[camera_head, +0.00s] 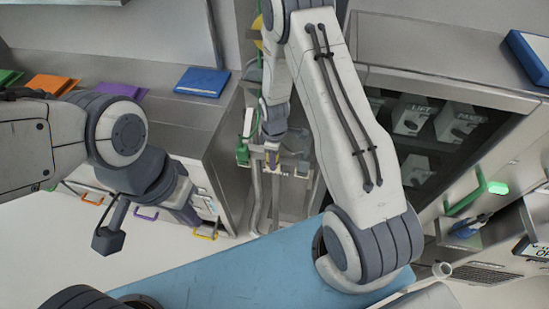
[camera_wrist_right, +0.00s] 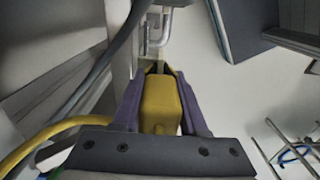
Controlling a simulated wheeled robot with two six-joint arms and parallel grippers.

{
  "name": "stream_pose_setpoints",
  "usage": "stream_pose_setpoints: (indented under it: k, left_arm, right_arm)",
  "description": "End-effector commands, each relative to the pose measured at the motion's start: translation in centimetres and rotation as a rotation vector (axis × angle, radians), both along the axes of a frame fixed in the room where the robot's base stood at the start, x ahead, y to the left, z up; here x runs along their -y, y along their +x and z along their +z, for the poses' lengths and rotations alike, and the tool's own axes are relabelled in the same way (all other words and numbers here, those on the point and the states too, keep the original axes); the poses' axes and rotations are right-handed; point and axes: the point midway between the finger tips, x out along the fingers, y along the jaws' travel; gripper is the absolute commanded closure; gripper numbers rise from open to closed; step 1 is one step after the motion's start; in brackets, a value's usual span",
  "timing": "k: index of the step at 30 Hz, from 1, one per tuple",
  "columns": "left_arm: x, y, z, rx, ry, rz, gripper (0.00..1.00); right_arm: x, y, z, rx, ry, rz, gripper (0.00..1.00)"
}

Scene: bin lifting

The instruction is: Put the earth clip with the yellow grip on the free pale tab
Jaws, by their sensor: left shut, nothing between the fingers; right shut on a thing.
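My right gripper (camera_head: 272,158) reaches down among the pipes between the counter and the cabinet in the head view. In the right wrist view its purple fingers (camera_wrist_right: 162,112) are shut on the yellow grip (camera_wrist_right: 160,103) of the earth clip. The clip's jaws point away from the wrist, towards a grey metal bracket and bent rod (camera_wrist_right: 157,38). I cannot tell whether they touch it. A free pale tab cannot be made out with certainty. My left gripper (camera_head: 187,213) is shut and empty in front of the counter drawers, well left of the clip.
A green part (camera_head: 243,151) stands left of the right gripper, by vertical pipes (camera_head: 255,205). A yellow cable (camera_wrist_right: 40,140) curves left from the clip. The counter carries a blue folder (camera_head: 202,82) and an orange folder (camera_head: 50,84). A dark-fronted cabinet (camera_head: 440,75) is at right.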

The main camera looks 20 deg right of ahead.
Motion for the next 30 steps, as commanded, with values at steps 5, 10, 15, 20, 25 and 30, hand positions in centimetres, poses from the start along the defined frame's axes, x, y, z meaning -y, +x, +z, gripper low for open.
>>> stream_pose_setpoints:
  k: [5,10,15,20,25,30]
  left_arm:
    - [0.0,0.0,-0.2,0.0,0.0,0.0,1.0]
    - [0.0,0.0,-0.6,0.0,0.0,0.0,1.0]
    - [0.0,0.0,-0.8,0.0,0.0,0.0,1.0]
    - [0.0,0.0,-0.8,0.0,0.0,0.0,1.0]
    - [0.0,0.0,-0.8,0.0,0.0,0.0,1.0]
    - [0.0,0.0,-1.0,0.0,0.0,0.0,1.0]
  right_arm:
    - [0.0,0.0,-0.2,0.001,-0.001,0.0,1.0]
    - [0.0,0.0,-0.7,0.001,-0.001,0.0,1.0]
    - [0.0,0.1,-1.0,0.001,0.0,0.0,1.0]
    - [0.0,0.1,-1.0,0.001,0.0,0.0,1.0]
    - [0.0,0.1,-1.0,0.001,-0.001,0.0,1.0]
    - [0.0,0.0,-1.3,0.001,-0.001,0.0,1.0]
